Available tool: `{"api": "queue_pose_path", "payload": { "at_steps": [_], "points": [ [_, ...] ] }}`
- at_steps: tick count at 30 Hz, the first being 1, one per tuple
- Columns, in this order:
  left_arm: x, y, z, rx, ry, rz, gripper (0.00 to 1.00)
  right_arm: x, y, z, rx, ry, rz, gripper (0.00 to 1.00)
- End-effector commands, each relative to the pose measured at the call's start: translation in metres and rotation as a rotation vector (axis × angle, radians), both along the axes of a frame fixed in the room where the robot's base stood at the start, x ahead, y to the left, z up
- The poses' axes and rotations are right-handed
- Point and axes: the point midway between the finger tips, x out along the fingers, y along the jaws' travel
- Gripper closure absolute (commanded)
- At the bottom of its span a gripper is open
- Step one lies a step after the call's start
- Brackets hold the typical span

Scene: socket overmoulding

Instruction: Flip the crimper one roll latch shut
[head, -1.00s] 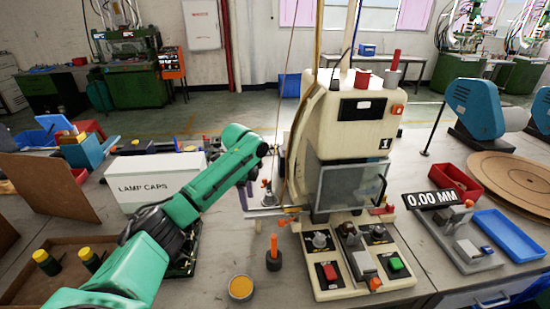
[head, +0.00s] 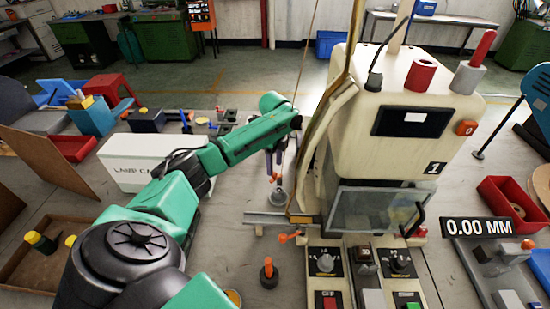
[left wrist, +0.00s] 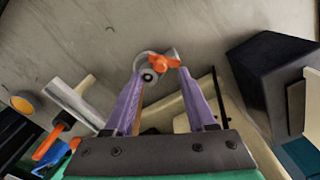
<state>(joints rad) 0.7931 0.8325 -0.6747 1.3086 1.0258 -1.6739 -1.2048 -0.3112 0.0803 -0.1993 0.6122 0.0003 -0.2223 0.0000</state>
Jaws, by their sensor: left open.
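Crimper one (head: 425,115) is the cream machine marked "1" at the right of the head view, with a clear guard (head: 375,210) at its front. A small orange lever on a grey round part (left wrist: 163,63), which looks like the roll latch, is in the left wrist view. The grey round part (head: 278,197) also shows in the head view, left of the crimper. My left gripper (left wrist: 162,76) has purple fingers, open and empty, one on each side of the lever's grey base; contact cannot be told. The left gripper (head: 272,172) points down in the head view. My right gripper is not in view.
A grey bar (head: 265,218) and another orange lever (head: 288,237) are at the crimper's left side. An orange-topped peg (head: 268,273) stands in front. The lamp caps box (head: 140,160) is behind my left arm. A dark block (left wrist: 275,75) is right of the fingers.

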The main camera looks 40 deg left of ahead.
Motion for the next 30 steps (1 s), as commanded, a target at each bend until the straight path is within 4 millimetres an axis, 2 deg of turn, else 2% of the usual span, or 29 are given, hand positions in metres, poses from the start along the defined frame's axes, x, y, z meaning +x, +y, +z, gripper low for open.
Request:
{"api": "queue_pose_path", "payload": {
  "at_steps": [3,6,14,15,19,20,30],
  "points": [
    [0.000,0.000,-0.024,0.001,0.002,0.002,0.44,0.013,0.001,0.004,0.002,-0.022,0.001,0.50],
    [0.000,0.000,-0.036,0.001,0.000,0.001,0.44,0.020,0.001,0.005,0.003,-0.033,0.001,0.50],
    [0.000,0.000,-0.041,0.001,-0.002,0.000,0.44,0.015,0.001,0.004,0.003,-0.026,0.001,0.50],
    [0.000,0.000,-0.041,0.001,-0.002,0.000,0.48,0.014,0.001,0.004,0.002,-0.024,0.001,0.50],
    [0.000,0.000,-0.041,0.001,-0.002,0.000,0.97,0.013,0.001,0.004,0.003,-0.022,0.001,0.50],
    [0.000,0.000,-0.041,0.001,-0.002,0.000,1.00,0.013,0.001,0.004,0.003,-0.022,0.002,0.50],
    [0.000,-0.001,-0.039,0.000,-0.001,0.026,1.00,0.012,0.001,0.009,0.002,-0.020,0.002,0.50]
  ]
}}
